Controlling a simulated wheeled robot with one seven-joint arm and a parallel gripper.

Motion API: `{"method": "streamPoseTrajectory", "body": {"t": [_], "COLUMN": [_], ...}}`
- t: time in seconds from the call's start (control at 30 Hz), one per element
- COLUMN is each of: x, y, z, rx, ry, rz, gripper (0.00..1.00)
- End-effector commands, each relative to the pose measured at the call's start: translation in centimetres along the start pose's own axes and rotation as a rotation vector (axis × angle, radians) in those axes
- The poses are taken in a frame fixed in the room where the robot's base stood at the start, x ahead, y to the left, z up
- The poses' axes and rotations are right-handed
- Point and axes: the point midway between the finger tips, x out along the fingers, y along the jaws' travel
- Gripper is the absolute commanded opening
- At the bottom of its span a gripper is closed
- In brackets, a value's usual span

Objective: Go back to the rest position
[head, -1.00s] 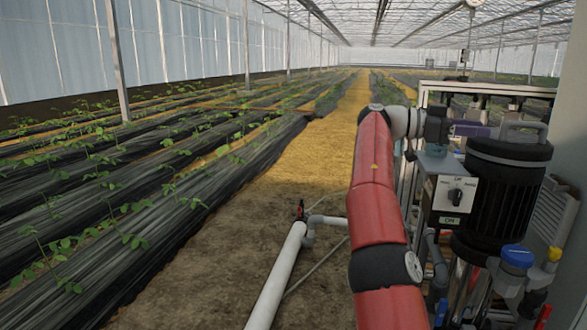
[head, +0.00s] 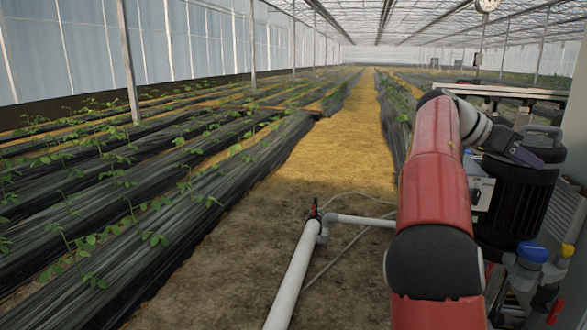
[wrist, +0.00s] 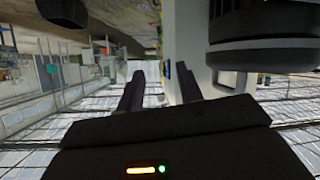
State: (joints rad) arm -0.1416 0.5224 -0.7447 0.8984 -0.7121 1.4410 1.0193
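My gripper (head: 522,153) is at the right in the head view, at the end of my red arm, in front of the black pump motor (head: 520,190). In the wrist view my gripper (wrist: 160,82) shows two dark fingers standing apart with nothing between them. A large dark round body, likely the motor, is close at the upper right of the wrist view (wrist: 265,30). The pale switch box (head: 482,190) is mostly hidden behind my arm.
Blue (head: 532,252) and yellow (head: 567,250) caps stand below the motor. A metal-framed bench (head: 510,90) is behind it. A white pipe with a red-handled valve (head: 314,210) lies on the soil. Plant rows fill the left; the straw path (head: 345,135) is clear.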

Motion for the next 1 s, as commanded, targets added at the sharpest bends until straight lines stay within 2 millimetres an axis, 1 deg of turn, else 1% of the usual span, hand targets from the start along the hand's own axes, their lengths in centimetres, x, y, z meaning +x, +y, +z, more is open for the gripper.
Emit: {"method": "streamPoseTrajectory", "body": {"t": [0.03,0.13,0.2,0.27,0.3,0.37,0.47,0.5,0.57,0.6,0.67,0.7,0.8,0.9,1.0], "x": [0.6,1.3,1.1,0.3,-0.4,-1.9,-4.9,-6.2,-8.3,-9.6,-11.5,-12.6,-14.5,-15.5,-15.8], "y": [1.1,2.7,4.0,5.1,5.9,7.2,9.8,11.0,12.9,14.2,16.4,17.8,21.0,23.3,24.7], "z": [0.2,1.9,3.7,5.6,7.0,9.1,12.6,14.1,16.4,18.0,20.5,22.1,26.0,29.1,31.1], "rx": [-0.037,-0.137,-0.225,-0.302,-0.353,-0.427,-0.548,-0.596,-0.665,-0.710,-0.778,-0.820,-0.911,-0.979,-1.020], "ry": [-0.061,-0.189,-0.281,-0.347,-0.385,-0.431,-0.477,-0.486,-0.491,-0.488,-0.472,-0.459,-0.418,-0.374,-0.345], "rz": [-0.035,-0.138,-0.240,-0.338,-0.405,-0.508,-0.682,-0.750,-0.849,-0.912,-1.003,-1.056,-1.163,-1.233,-1.270], "gripper": [0.36,0.36,0.36,0.36,0.36,0.36,0.36,0.36,0.36,0.36,0.36,0.36,0.36,0.36,0.36]}}
